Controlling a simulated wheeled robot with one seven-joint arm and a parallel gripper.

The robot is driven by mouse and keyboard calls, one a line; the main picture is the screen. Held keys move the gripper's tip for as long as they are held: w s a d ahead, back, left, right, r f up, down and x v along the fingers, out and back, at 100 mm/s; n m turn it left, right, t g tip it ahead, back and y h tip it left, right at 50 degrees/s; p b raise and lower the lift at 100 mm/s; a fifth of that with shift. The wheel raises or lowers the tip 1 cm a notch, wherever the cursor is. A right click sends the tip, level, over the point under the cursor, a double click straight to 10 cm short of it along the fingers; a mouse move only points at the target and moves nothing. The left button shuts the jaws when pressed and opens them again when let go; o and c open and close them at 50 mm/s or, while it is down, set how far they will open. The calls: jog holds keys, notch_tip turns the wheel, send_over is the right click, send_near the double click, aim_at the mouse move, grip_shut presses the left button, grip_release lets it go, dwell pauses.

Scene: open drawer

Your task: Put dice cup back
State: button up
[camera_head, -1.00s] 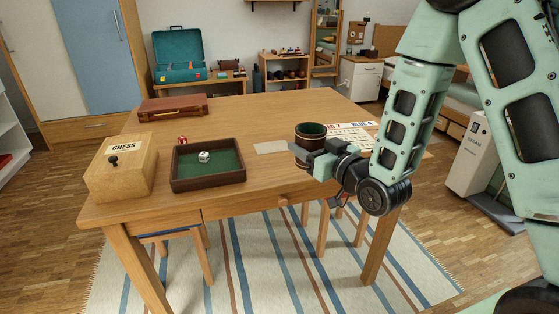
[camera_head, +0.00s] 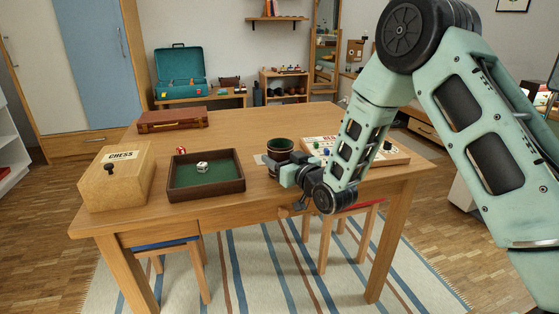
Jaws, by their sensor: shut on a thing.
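The dice cup (camera_head: 279,145), dark brown with a green lining, is upright above the right part of the wooden table. My gripper (camera_head: 283,170) is shut on the dice cup from its near side; the fingertips are partly hidden by the cup and the gripper body. Whether the cup's base touches the table cannot be told. A dark dice tray (camera_head: 206,195) with a green felt floor stands to the left of the cup, with a white die (camera_head: 202,167) in it. A red die (camera_head: 182,150) is at the tray's far left edge.
A wooden chess box (camera_head: 115,180) stands left of the tray. A brown case (camera_head: 172,120) lies at the back left of the table (camera_head: 250,120). A game board (camera_head: 385,153) with small pieces lies right of the cup. The table's back middle is clear.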

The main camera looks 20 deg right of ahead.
jog(key=shift+w+f, duration=0.2)
jog(key=shift+w, duration=0.1)
jog(key=o, duration=1)
